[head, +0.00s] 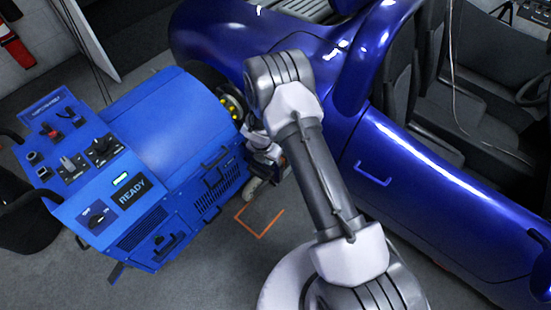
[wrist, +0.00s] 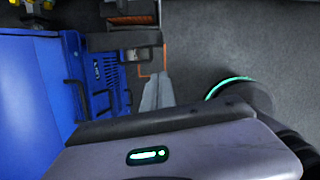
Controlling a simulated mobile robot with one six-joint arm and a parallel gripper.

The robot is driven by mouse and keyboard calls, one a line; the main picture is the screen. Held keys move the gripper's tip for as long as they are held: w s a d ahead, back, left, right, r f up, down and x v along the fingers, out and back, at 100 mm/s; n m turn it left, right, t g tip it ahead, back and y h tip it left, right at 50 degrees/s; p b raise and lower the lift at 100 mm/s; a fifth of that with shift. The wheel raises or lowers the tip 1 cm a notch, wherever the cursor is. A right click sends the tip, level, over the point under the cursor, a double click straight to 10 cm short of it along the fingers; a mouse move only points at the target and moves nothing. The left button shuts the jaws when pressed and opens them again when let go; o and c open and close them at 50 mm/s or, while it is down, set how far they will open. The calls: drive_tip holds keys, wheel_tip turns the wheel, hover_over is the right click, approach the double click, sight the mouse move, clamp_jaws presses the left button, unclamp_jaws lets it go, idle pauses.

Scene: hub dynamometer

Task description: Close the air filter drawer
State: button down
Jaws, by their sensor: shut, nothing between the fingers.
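The blue dynamometer cabinet (head: 160,130) stands at the left in the head view. Its front has handles and vent slots (head: 208,203); a lower panel with a dark handle (head: 170,243) is left of them. I cannot tell which front is the air filter drawer or how far out it stands. In the wrist view the cabinet side (wrist: 75,80) shows handles and slots at the left. My gripper (head: 264,158) is shut and empty, just right of the cabinet's front in the head view. My arm partly hides this area.
A glossy blue car (head: 420,170) stands close on the right. An orange mark (head: 262,232) lies on the grey floor below my gripper. The control panel shows READY (head: 131,190). A dark seat (head: 25,215) is at the far left. Bare floor lies in front of the cabinet.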

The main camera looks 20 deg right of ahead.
drive_tip(key=b, duration=0.4)
approach(277, 166)
wheel_tip(277, 166, down, 3)
drive_tip(key=s+a, duration=0.2)
drive_tip(key=w+d+f, duration=0.1)
drive_tip(key=w+d+f+b, duration=0.1)
drive_tip(key=shift+w+d, duration=0.3)
drive_tip(key=shift+d, duration=0.05)
